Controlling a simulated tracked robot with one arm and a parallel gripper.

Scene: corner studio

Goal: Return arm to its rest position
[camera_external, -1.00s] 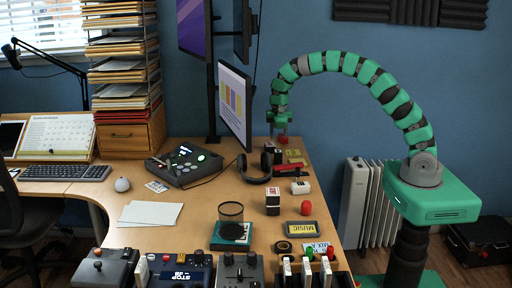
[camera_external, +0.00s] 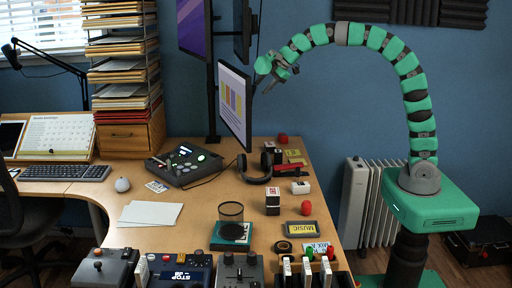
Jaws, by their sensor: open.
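My green segmented arm (camera_external: 419,110) rises from its green base at the right and arches up and over to the left. My gripper (camera_external: 267,88) hangs in the air at the arm's end, well above the desk and just right of the tilted monitor. Its jaws are small in the picture and point down to the left. They are open, and I see nothing between them.
The monitor (camera_external: 235,103) stands close left of my gripper. A white radiator (camera_external: 362,200) stands behind the base.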

